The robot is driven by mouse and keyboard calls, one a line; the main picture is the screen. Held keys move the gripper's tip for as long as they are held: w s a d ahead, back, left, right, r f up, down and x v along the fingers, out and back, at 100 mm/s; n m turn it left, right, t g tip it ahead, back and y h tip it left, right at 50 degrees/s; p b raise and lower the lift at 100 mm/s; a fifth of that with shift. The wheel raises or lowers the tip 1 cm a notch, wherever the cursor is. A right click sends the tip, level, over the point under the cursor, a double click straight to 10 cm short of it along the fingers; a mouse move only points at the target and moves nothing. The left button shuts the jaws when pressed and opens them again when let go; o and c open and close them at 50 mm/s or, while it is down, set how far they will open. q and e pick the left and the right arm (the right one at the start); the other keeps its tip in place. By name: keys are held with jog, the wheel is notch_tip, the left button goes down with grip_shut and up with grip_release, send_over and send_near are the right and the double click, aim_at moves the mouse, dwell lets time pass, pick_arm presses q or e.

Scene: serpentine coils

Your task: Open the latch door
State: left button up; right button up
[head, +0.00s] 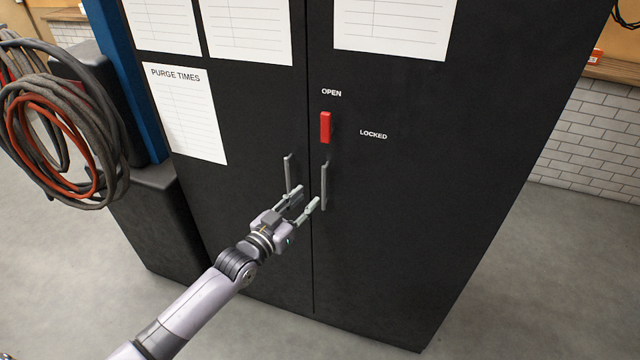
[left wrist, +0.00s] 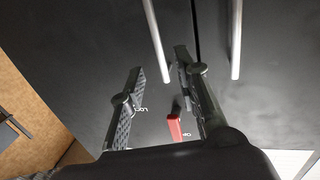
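The black cabinet (head: 430,190) has two doors that are shut, with a seam between them. A red latch (head: 325,127) on the right door stands upright below the word OPEN; LOCKED is printed to its right. The latch also shows in the left wrist view (left wrist: 174,128). The right door has a grey bar handle (head: 324,186), the left door another (head: 288,174). My left gripper (head: 306,197) is open in front of the handles, below the latch. In the left wrist view, one handle (left wrist: 156,40) shows between its fingertips; contact is unclear. My right gripper is out of view.
Coiled hoses (head: 60,140) hang at the left beside a blue post (head: 128,75). Paper sheets (head: 186,112) are on the doors. Grey floor (head: 550,270) is clear at the right, before a white brick wall (head: 600,130).

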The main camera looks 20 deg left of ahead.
aim_at(323, 184)
pick_arm(q)
jog(key=x, duration=0.7)
jog(key=shift+d, duration=0.1)
jog(key=shift+c, duration=0.4)
grip_shut()
dwell(0.3)
